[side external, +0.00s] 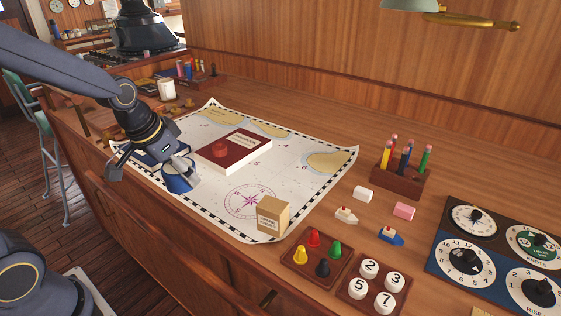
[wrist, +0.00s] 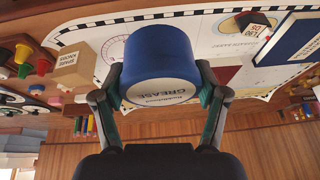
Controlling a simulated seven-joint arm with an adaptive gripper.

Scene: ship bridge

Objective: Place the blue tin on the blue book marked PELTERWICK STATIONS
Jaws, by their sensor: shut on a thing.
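The blue tin (side external: 179,183) is held in my gripper (side external: 168,166) over the near-left part of the chart. In the wrist view, the blue tin (wrist: 152,55) sits between both fingers of my gripper (wrist: 159,78), its pale lid lettered GREASE facing the camera. The tin looks tilted in the side view; its height above the chart is hard to tell. The blue book (side external: 146,158) lies on the left of the chart, mostly hidden behind my gripper. In the wrist view the blue book (wrist: 292,40) is at upper right, apart from the tin. Its title is not readable.
A cardboard box (side external: 272,216) stands at the chart's near edge. A peg board (side external: 316,262) and a pencil holder (side external: 400,181) are further right. The chart's middle is open.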

